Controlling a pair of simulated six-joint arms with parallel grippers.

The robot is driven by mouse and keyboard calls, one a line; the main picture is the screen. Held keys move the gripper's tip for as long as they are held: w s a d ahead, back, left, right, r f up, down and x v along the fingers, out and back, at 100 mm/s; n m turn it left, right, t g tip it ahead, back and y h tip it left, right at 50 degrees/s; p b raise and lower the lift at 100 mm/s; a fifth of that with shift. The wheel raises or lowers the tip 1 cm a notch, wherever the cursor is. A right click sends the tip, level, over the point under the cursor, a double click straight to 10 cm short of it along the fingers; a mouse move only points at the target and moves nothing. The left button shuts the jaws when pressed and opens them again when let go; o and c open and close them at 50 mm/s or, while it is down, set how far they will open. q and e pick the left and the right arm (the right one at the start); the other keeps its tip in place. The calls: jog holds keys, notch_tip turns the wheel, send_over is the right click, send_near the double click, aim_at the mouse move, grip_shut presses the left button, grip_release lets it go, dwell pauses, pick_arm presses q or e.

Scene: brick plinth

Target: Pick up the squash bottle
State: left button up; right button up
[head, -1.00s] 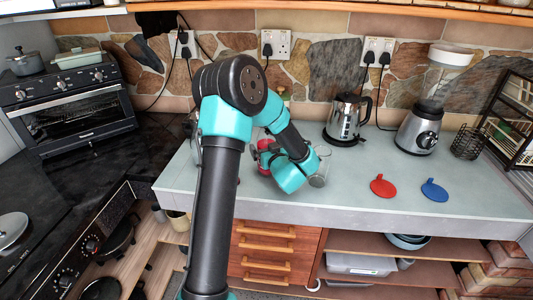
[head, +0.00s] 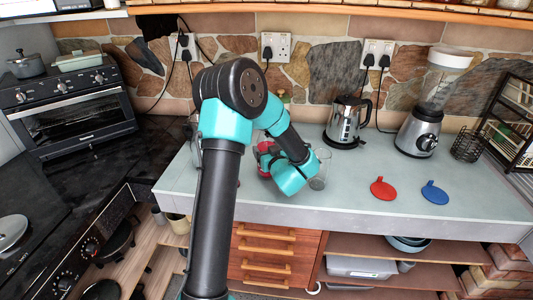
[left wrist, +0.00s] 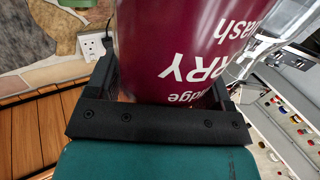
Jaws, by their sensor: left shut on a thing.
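The squash bottle (left wrist: 190,45) fills the top of the left wrist view, with a dark maroon label and white lettering that reads upside down. My left gripper (left wrist: 162,82) is shut on it, one black finger on each side. In the head view my teal wrist covers most of that spot. A patch of red (head: 265,160) shows beside the wrist, likely part of the bottle. Whether the bottle's base touches the worktop is hidden. My right gripper is not in view.
A clear glass (head: 320,168) stands right beside my left wrist. A kettle (head: 345,122) and a blender (head: 421,125) stand further right.

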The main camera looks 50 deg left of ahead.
pick_arm(q)
jog(key=shift+r, duration=0.35)
jog(key=s+d+r, duration=0.4)
jog(key=s+d, duration=0.6)
jog(key=d, duration=0.2)
jog(key=shift+s+r, duration=0.2)
jog(key=shift+s, duration=0.05)
dwell(1.1)
dwell(0.8)
